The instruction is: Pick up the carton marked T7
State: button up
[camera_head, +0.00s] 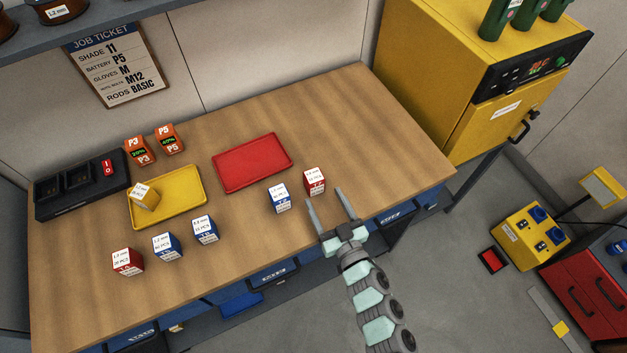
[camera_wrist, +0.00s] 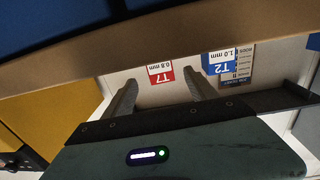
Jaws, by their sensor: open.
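The carton marked T7 (camera_wrist: 160,73) is white with a red band reading T7 and 0.8 mm. In the wrist view it shows upside down, between and beyond my fingers. In the head view the red-and-white T7 carton (camera_head: 315,181) stands upright on the wooden table, right of the others. My gripper (camera_head: 325,196) is open and empty at the table's front edge, its fingertips close to the carton; I cannot tell whether they touch. In the wrist view my gripper (camera_wrist: 163,86) has nothing between its pads that I can make out.
A blue-and-white carton marked T2 (camera_wrist: 222,62) stands close to T7, on its left in the head view (camera_head: 279,199). A red tray (camera_head: 252,163) lies behind. A yellow tray (camera_head: 190,205) holds a yellow carton (camera_head: 145,196). Several cartons stand front left. The table's back right is clear.

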aim_at(317, 186)
jog(key=shift+x, duration=3.05)
jog(key=shift+r, duration=0.2)
jog(key=shift+c, duration=0.4)
grip_shut()
